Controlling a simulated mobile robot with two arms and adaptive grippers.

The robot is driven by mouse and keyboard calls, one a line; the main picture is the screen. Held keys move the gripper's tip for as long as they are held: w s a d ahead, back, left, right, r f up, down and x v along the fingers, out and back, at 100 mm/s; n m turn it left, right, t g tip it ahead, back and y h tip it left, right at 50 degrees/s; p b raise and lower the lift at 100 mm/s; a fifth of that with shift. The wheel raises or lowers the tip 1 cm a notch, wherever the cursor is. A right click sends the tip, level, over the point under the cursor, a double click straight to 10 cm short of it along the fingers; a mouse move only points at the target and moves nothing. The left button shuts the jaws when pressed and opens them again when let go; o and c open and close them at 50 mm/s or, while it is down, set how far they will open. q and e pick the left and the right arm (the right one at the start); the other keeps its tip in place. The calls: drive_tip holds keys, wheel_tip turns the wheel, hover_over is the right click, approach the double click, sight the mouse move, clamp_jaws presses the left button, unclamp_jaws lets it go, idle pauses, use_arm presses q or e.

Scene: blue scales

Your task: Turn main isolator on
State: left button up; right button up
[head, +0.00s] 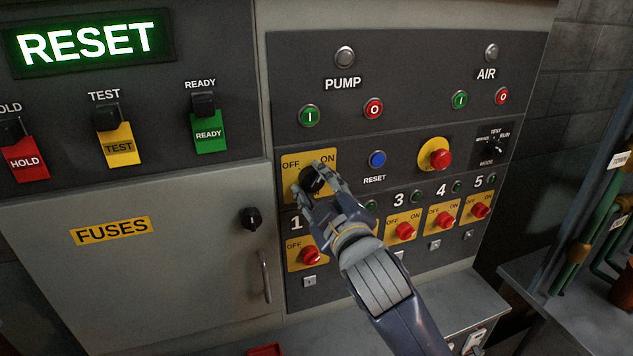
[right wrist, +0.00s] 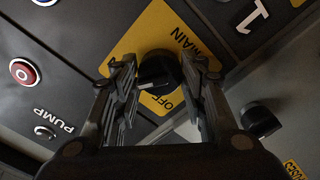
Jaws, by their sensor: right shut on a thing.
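The main isolator is a black rotary knob (head: 311,180) on a yellow plate (head: 327,160) marked OFF and ON, in the middle of the head view. My right gripper (head: 316,186) reaches it from the lower right and is shut on the knob. In the right wrist view the black knob (right wrist: 160,72) sits between the two fingers, with the yellow plate (right wrist: 142,35) marked MAIN and OFF around it. The fingers hide part of the knob and plate, and I cannot tell clearly which way its pointer faces. My left gripper is not in view.
Numbered yellow plates with red knobs (head: 405,230) run below. A blue RESET button (head: 377,159) and a red stop button on yellow (head: 440,158) lie to the right. The fuses door (head: 150,270) with a black knob (head: 251,218) is left. A lit RESET display (head: 88,43) is upper left.

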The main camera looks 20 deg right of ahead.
drive_tip(key=shift+m+p, duration=0.35)
drive_tip(key=shift+m, duration=0.85)
drive_tip(key=o, duration=1.1)
drive_tip(key=shift+c, duration=0.2)
drive_tip(key=shift+s, duration=0.15)
drive_tip(key=s, duration=0.7)
